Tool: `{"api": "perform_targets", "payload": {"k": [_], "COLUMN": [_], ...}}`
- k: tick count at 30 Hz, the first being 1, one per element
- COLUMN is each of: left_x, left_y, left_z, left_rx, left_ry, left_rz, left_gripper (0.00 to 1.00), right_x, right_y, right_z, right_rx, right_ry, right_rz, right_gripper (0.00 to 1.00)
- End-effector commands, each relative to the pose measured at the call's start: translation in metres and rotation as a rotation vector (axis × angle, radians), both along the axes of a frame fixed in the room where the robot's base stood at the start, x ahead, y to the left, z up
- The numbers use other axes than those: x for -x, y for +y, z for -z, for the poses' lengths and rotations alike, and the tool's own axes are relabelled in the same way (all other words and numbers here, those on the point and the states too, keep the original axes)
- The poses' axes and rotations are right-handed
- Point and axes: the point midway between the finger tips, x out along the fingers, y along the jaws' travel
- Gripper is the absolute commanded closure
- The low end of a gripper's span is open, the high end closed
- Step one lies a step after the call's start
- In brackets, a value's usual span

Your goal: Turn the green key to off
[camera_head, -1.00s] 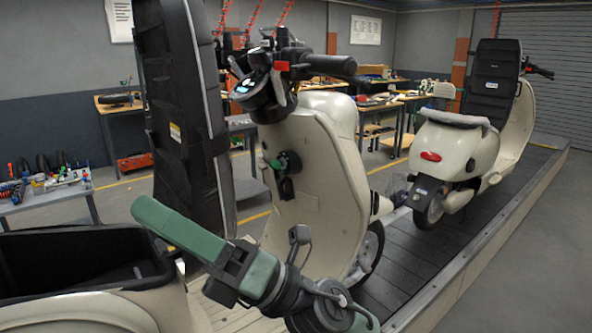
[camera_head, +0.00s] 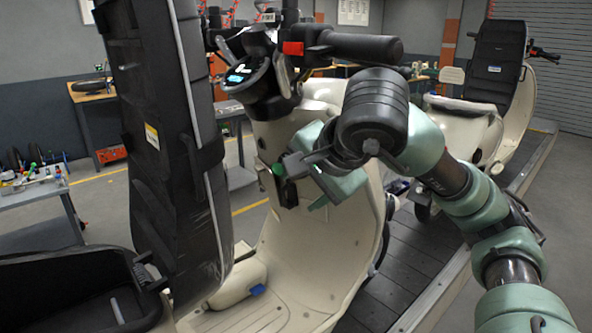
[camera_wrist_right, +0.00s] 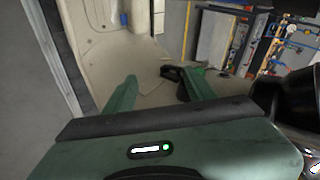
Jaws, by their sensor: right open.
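The green key (camera_head: 278,169) is a small green piece on the dark lock on the cream front panel of the near scooter (camera_head: 310,255), below its handlebar. My right gripper (camera_head: 308,178) is in front of that panel, just right of the key, and partly hides the lock area. No contact with the key can be made out. In the right wrist view the two green fingers (camera_wrist_right: 157,92) stand apart with nothing between them. My left gripper is not in view.
The near scooter's handlebar (camera_head: 360,47) stretches above my right arm. Its upright black seat (camera_head: 160,130) stands left of the lock. A second scooter (camera_head: 500,100) stands farther back on the slat conveyor (camera_head: 395,290). Workbenches line the back.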

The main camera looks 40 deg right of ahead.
Motion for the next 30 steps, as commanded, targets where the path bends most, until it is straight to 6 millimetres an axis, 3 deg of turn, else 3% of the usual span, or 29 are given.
{"api": "perform_targets", "payload": {"k": [5,14,24,30], "left_x": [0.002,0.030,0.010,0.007], "left_y": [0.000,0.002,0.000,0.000], "left_z": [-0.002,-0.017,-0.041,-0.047], "left_rx": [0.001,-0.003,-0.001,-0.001], "left_ry": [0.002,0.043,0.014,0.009], "left_rz": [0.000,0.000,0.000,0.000], "left_gripper": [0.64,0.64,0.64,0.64], "right_x": [-0.003,-0.052,-0.118,-0.137], "right_y": [-0.012,-0.023,-0.040,-0.045], "right_z": [-0.005,-0.006,-0.005,0.021], "right_rx": [0.024,0.020,0.020,0.021], "right_ry": [0.000,0.004,0.003,0.002], "right_rz": [0.031,0.029,0.029,0.027], "right_gripper": [0.45,0.45,0.45,0.45]}}
